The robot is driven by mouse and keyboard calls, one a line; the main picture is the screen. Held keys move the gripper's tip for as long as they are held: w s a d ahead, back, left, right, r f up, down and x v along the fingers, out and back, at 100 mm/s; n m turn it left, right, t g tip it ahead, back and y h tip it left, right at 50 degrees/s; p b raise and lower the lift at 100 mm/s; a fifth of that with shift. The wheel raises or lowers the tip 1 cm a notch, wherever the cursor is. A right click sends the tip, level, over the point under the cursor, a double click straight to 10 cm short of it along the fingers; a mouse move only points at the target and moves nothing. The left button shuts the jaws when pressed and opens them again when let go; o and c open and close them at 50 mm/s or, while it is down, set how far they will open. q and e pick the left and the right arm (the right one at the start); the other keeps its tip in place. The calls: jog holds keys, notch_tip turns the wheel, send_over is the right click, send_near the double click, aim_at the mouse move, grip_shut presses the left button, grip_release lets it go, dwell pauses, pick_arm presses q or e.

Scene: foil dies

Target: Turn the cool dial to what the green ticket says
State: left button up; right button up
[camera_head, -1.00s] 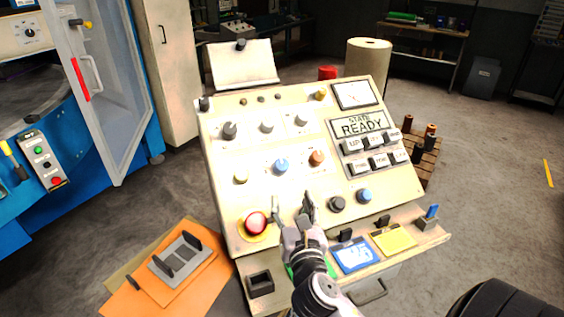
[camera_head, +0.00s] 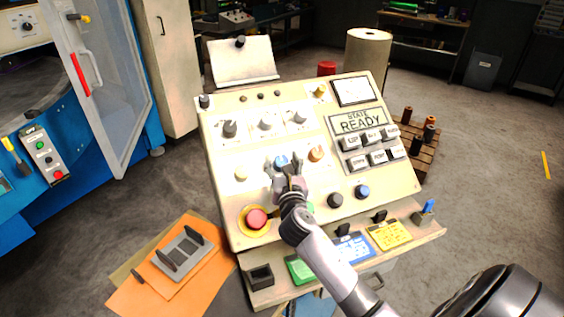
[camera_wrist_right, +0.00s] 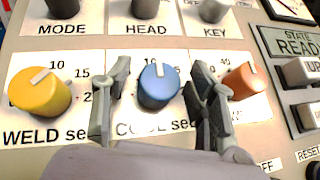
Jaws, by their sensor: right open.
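The blue cool dial (camera_head: 281,160) is on the sloped control panel (camera_head: 225,190). In the right wrist view the cool dial (camera_wrist_right: 159,87) has a pale pointer line aimed up, close to the 10 mark. My right gripper (camera_head: 287,170) is open, and its fingers (camera_wrist_right: 160,98) stand on either side of the dial, with gaps between. The "COOL sec" label is partly hidden by the gripper. The green ticket (camera_head: 300,268) lies on the front ledge, partly covered by my right arm; its writing cannot be read. My left gripper is out of view.
The yellow weld dial (camera_wrist_right: 40,92) and orange dial (camera_wrist_right: 244,80) flank the cool dial closely. A red mushroom button (camera_head: 257,219) is below left. Blue (camera_head: 354,247) and yellow (camera_head: 390,235) tickets are on the ledge. A display (camera_head: 361,122) reads READY.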

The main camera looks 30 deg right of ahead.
jog(key=shift+c, duration=0.3)
jog(key=c, duration=1.1)
jog(key=shift+m+h, duration=0.3)
jog(key=shift+m, duration=0.1)
jog(key=m+g+h, duration=0.2)
jog(key=m, duration=0.1)
jog(key=m+g+h, duration=0.1)
jog(key=m+g, duration=0.1)
jog(key=m, duration=0.1)
jog(key=shift+w+a+r+h+p, duration=0.1)
jog(key=shift+a+r+h+p, duration=0.05)
jog(key=shift+h+p, duration=0.25)
jog(key=m+g+h+p, duration=0.1)
jog(key=m+g, duration=0.4)
jog(key=shift+w+r, duration=0.1)
jog(key=m+g+p, duration=0.2)
jog(key=m+g, duration=0.3)
jog(key=shift+m+y, duration=0.3)
jog(key=shift+m, duration=0.1)
jog(key=shift+m+g+y+p, duration=0.4)
jog(key=shift+m+g+y, duration=0.3)
jog(key=shift+m+g, duration=0.6)
